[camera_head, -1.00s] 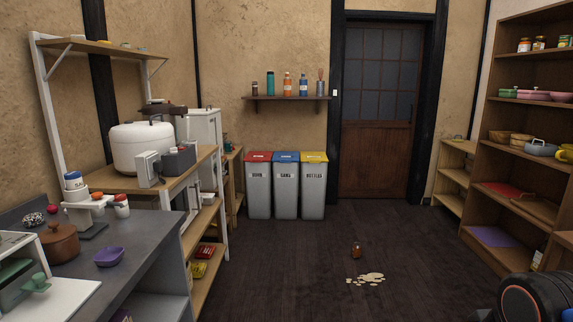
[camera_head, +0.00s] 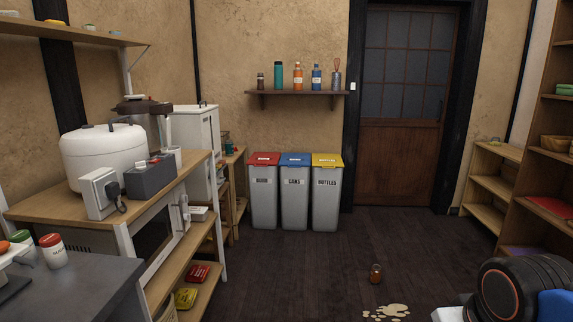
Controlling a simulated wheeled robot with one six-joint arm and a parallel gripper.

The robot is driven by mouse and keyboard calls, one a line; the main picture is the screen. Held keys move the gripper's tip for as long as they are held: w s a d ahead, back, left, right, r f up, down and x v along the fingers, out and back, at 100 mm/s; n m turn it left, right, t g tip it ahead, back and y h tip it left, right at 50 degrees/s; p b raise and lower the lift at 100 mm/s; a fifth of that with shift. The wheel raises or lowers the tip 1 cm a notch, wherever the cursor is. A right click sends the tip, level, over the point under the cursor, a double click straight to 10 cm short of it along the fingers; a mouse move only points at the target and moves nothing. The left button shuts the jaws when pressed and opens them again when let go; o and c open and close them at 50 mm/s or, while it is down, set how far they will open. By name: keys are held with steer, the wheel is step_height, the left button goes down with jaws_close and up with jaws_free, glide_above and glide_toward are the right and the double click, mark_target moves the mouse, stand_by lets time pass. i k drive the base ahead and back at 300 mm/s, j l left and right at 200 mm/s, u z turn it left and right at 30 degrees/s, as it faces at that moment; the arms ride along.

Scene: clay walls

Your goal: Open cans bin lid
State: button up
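The cans bin (camera_head: 295,197) is the middle of three grey bins against the back wall, with a label reading CANS. Its blue lid (camera_head: 295,159) is shut. A bin with a red lid (camera_head: 264,158) stands on its left, and a bin labelled BOTTLES with a yellow lid (camera_head: 327,160) stands on its right. All three lids are down. The bins are across the room from me. My gripper cannot be made out; only dark rounded parts of my own arm show at the lower right.
A counter (camera_head: 75,283) and wooden shelving (camera_head: 170,262) line the left. Shelves (camera_head: 490,185) stand at right. The dark floor (camera_head: 290,270) before the bins is clear.

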mark_target(291, 160)
steer(key=i+l+u, duration=0.1)
steer(key=i, duration=0.4)
steer(key=i+l, duration=0.25)
steer(key=i, duration=0.25)
steer(key=i+l+u, duration=0.15)
steer(key=i, duration=0.35)
steer(key=i+l+u, duration=0.1)
steer(key=i+l, duration=0.15)
steer(key=i, duration=0.25)
steer(key=i+l, duration=0.3)
steer(key=i, duration=0.15)
steer(key=j+u, duration=0.05)
